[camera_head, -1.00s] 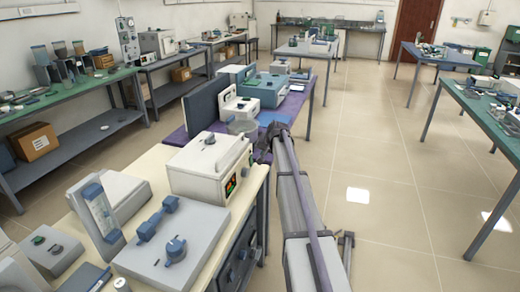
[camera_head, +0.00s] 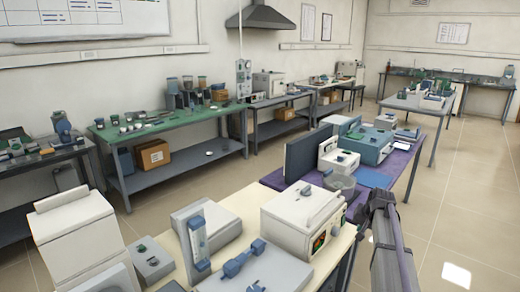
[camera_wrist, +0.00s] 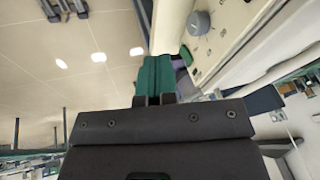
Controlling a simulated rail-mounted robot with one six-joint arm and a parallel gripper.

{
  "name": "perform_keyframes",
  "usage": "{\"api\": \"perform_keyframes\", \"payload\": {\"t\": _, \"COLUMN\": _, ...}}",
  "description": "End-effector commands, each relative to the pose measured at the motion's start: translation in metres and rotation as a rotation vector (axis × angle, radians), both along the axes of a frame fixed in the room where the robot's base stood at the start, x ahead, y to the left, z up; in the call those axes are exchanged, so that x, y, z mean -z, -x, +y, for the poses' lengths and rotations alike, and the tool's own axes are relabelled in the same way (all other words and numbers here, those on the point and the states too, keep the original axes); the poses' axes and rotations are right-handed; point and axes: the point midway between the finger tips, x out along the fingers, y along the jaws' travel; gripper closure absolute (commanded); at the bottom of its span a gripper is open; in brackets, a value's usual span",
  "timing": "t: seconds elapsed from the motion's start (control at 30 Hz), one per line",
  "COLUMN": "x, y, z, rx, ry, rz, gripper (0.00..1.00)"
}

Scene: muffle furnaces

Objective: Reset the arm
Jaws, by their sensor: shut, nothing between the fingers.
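My gripper (camera_wrist: 155,80) shows in the wrist view, its green fingers together and empty beyond the dark wrist plate. The wrist view is rolled, with the floor on the left and a pale panel with a grey knob (camera_wrist: 199,22) at upper right. In the head view my grey arm is at the lower right, beside the benches; I cannot make out the fingers there. No object is held.
A cream bench (camera_head: 235,205) carries a boxy white device with a display (camera_head: 303,222) and several other instruments. A purple-topped bench (camera_head: 400,160) with a teal device (camera_head: 362,143) stands behind. Open tiled floor (camera_head: 465,215) lies right of my arm.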

Motion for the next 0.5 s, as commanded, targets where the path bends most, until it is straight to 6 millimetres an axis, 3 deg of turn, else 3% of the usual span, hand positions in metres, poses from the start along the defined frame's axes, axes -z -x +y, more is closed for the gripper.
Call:
{"api": "perform_keyframes", "payload": {"t": 0.03, "x": 0.004, "y": 0.046, "z": 0.040, "rx": -0.057, "ry": 0.011, "rz": 0.062, "gripper": 1.00}}
{"api": "perform_keyframes", "payload": {"t": 0.1, "x": 0.008, "y": 0.099, "z": 0.090, "rx": -0.144, "ry": 0.030, "rz": 0.156, "gripper": 1.00}}
{"api": "perform_keyframes", "payload": {"t": 0.2, "x": 0.011, "y": 0.174, "z": 0.155, "rx": -0.270, "ry": 0.066, "rz": 0.272, "gripper": 1.00}}
{"api": "perform_keyframes", "payload": {"t": 0.3, "x": 0.012, "y": 0.238, "z": 0.206, "rx": -0.379, "ry": 0.106, "rz": 0.353, "gripper": 1.00}}
{"api": "perform_keyframes", "payload": {"t": 0.4, "x": 0.012, "y": 0.276, "z": 0.243, "rx": -0.464, "ry": 0.138, "rz": 0.374, "gripper": 1.00}}
{"api": "perform_keyframes", "payload": {"t": 0.5, "x": 0.012, "y": 0.278, "z": 0.266, "rx": -0.519, "ry": 0.149, "rz": 0.369, "gripper": 1.00}}
